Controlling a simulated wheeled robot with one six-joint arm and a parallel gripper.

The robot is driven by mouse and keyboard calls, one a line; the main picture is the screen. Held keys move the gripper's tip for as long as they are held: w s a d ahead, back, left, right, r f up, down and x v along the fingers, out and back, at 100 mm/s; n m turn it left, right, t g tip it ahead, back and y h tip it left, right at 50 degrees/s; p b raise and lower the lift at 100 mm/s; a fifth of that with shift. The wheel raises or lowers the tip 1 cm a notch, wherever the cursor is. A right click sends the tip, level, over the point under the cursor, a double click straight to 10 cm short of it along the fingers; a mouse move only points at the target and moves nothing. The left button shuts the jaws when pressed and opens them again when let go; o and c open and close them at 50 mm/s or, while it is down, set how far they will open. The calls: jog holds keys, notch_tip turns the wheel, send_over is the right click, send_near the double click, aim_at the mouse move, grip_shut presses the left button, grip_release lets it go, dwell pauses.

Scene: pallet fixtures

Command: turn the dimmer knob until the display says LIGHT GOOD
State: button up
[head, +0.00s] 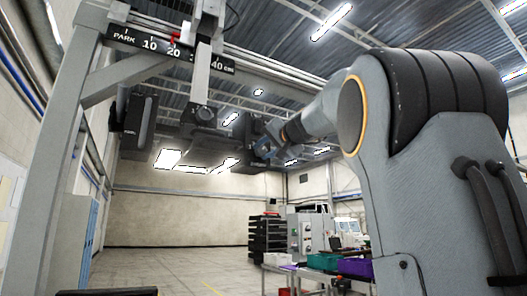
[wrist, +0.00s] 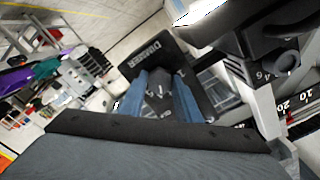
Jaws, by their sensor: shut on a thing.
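The dimmer box (wrist: 150,52), dark with white DIMMER lettering upside down, fills the upper middle of the wrist view. In the head view a dark box (head: 250,152) hangs from the gantry at my gripper (head: 268,148). In the wrist view the two blue fingers of my gripper (wrist: 161,82) stand either side of the dark dimmer knob (wrist: 160,92) and are shut on it. White marks show on the knob, but I cannot read its setting. I cannot make out LIGHT GOOD or any display text in either view.
A grey gantry beam with a scale plate (head: 165,48) and a red pointer (head: 175,38) near 20 runs overhead. A camera-like unit (head: 203,116) and another dark box (head: 138,125) hang left of my gripper. Bins (head: 325,262) and machines stand behind.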

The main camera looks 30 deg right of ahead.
dwell(0.3)
jog(key=o, duration=1.1)
jog(key=shift+c, duration=0.2)
jog(key=s+b, duration=0.3)
jog(key=s, duration=0.4)
jog(key=shift+s+d, duration=0.15)
jog(key=shift+s, duration=0.25)
